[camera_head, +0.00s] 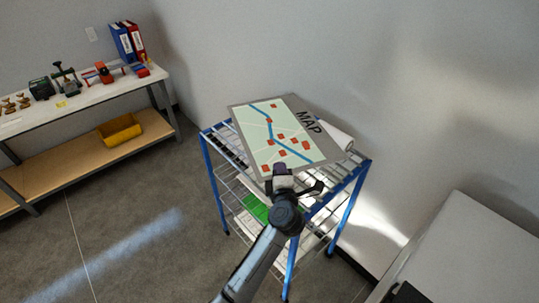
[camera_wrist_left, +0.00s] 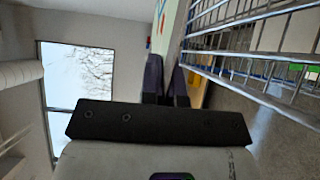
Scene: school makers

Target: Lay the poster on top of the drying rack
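The poster (camera_head: 275,135), a pale green map with a blue line, red marks, a grey border and the word MAP, lies flat over the top of the blue-framed drying rack (camera_head: 205,150). I cannot tell whether its whole underside touches the wires. My left gripper (camera_head: 282,172) is at the poster's near edge, its fingers closed on that edge. In the left wrist view, the poster (camera_wrist_left: 172,35) runs between the fingers (camera_wrist_left: 167,82), beside the wire rack (camera_wrist_left: 250,30). My right gripper is not in view.
A white roll (camera_head: 337,135) lies at the rack's right end, partly behind the poster. A green item (camera_head: 256,207) is on a lower shelf. A workbench (camera_head: 95,98) with tools and a yellow bin (camera_head: 120,130) stands left. A white-topped surface (camera_head: 475,245) is at lower right.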

